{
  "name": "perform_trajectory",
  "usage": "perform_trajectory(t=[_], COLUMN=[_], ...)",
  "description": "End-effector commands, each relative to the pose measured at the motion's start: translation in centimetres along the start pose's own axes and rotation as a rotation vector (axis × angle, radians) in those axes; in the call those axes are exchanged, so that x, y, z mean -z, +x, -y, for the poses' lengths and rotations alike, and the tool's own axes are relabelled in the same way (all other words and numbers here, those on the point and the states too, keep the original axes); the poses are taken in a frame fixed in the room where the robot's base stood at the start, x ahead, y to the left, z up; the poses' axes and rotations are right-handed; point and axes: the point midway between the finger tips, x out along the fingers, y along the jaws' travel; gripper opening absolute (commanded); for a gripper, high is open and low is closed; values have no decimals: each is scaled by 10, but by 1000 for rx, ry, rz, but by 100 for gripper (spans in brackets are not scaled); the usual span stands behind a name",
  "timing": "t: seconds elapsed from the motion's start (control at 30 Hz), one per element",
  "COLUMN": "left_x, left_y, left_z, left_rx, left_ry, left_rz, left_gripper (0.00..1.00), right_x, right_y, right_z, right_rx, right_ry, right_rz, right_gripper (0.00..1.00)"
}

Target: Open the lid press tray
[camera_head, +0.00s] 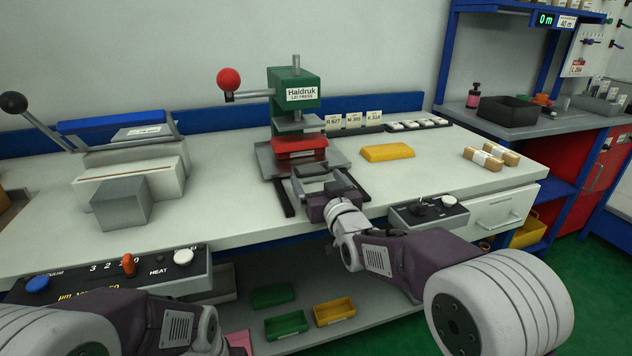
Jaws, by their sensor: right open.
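The green lid press (294,94) stands at the back middle of the bench, with a red ball-ended lever at its left. Under its press plate, a red block (299,147) sits on the grey press tray (338,161). Dark rails (284,203) run from the tray toward the bench front. My right gripper (318,175) is open just in front of the tray, its fingers spread and pointing at it. Whether a finger touches the tray, and any handle there, I cannot tell. My left arm crosses the bottom left; its gripper's fingers are out of sight.
A yellow block (387,152) lies right of the press, and labelled cards (354,121) stand behind it. A sealer-like machine (130,165) with a black-knobbed lever stands left. Control boxes (428,211) line the front edge. Open bench lies between machine and press.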

Motion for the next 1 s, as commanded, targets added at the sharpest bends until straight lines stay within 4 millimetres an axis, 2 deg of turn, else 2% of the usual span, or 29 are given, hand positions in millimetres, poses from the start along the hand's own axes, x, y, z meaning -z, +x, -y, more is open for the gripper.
perform_trajectory(t=[0.13, 0.4, 0.47, 0.7, 1.0], left_x=[0, 0, 0, 0, 0], left_y=[2, 2, 2, 2, 3], left_z=[0, 0, 0, 0, 0], left_rx=[0, 0, 0, 0, 0], left_ry=[0, 0, 0, 0, 0], left_rz=[0, 0, 0, 0, 0], left_gripper=[0, 0, 0, 0, 0], right_x=[0, 0, 0, 0, -1], right_y=[14, 17, 17, 16, 16], right_z=[0, 0, 0, 0, 1], right_rx=[0, 0, 0, 1, 2], right_ry=[0, 0, 0, -1, -1], right_rz=[0, 1, 1, 1, 1], right_gripper=[89, 89, 75, 8, 7])
